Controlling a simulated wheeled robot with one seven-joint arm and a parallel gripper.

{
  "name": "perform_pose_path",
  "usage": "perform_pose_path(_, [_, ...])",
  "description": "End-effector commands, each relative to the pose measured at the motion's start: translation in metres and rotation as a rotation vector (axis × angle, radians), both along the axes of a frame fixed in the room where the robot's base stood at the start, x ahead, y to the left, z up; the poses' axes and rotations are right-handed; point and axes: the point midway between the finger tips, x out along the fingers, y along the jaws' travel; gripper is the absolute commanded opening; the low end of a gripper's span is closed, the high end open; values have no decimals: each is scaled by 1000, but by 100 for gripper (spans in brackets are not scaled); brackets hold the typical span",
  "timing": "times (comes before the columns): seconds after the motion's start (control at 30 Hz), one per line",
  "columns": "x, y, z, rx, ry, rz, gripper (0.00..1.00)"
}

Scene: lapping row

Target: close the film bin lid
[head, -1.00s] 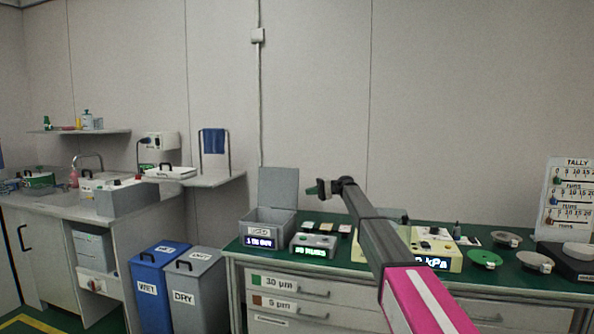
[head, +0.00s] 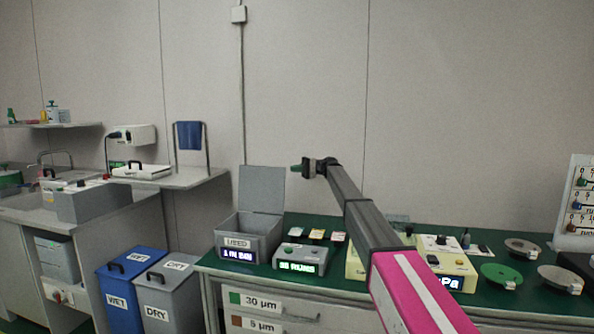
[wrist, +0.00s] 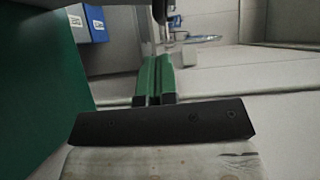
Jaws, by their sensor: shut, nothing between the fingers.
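The film bin (head: 250,240) is a grey open-topped box on the green bench, with a USED label and a small lit display on its front. Its grey lid (head: 261,190) stands open, nearly upright at the back of the box. My gripper (head: 297,168) is in the air just right of the lid's top right corner in the head view, with its green fingers pointing left. The fingers are together and empty, and they also show in the wrist view (wrist: 153,76). I cannot tell the depth gap between fingers and lid.
A grey counter box (head: 300,258) with a green display stands right of the bin, with small film pads behind it. Green and grey discs (head: 501,274) lie further right. Blue WET (head: 130,290) and grey DRY (head: 172,290) bins stand on the floor left of the bench.

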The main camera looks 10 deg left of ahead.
Motion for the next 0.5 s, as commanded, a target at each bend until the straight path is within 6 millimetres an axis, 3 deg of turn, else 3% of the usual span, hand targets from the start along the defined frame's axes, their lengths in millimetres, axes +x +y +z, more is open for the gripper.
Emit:
perform_pose_path(0.3, [-27,48,-1,-1,0,2,0])
perform_pose_path(0.5, [-34,63,-1,-1,0,0,0])
